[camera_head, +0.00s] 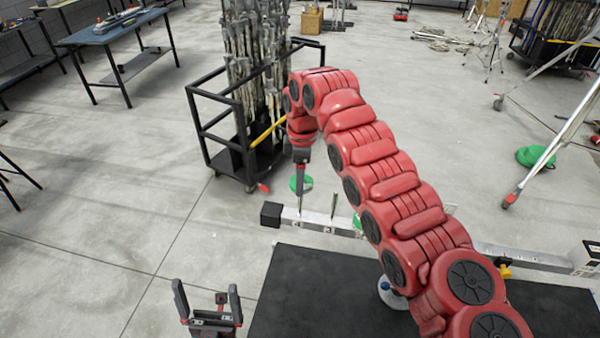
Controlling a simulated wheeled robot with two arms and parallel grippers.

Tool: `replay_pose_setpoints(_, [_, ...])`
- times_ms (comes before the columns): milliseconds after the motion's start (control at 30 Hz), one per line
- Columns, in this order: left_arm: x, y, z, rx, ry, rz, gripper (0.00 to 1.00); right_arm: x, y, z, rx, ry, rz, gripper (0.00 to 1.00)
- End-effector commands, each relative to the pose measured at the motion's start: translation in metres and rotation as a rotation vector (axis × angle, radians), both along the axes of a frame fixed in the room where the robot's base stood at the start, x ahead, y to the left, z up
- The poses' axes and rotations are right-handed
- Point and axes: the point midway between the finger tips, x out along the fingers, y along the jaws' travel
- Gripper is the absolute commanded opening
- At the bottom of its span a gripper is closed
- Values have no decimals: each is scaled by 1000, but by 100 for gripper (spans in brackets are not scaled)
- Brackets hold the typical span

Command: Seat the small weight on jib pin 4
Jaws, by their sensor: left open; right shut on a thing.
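The jib is a pale metal beam (320,222) with a black end block (271,214). Upright pins stand on it, one (333,205) near the left end; their numbers cannot be read. My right gripper (303,165) points down over the left end of the jib, shut on what appears to be a small green disc weight (294,185). A thin upright rod shows just below the disc; whether the disc is around it cannot be told. Another green disc (357,221) is partly hidden behind my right arm. My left gripper (207,287) is open and empty at the bottom left.
A black mat or top (300,295) lies in front of the jib, with a blue and white disc (386,287) partly behind my arm. A black cart (205,120) stands behind the jib. Floor at left is clear.

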Motion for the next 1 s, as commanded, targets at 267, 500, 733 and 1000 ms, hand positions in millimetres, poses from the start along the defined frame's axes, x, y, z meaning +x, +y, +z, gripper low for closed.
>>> replay_pose_setpoints(267, [0, 0, -8, 0, 0, 0, 100, 0, 1, -17, 0, 0, 0, 46])
replay_pose_setpoints(500, [0, 0, -16, 0, 0, 0, 100, 0, 1, -30, 0, -1, 1, 46])
replay_pose_setpoints(733, [0, 0, -24, 0, 0, 0, 100, 0, 2, -42, 0, -1, 1, 46])
replay_pose_setpoints(1000, [0, 0, -33, 0, 0, 0, 100, 1, 3, -57, 0, -1, 1, 46])
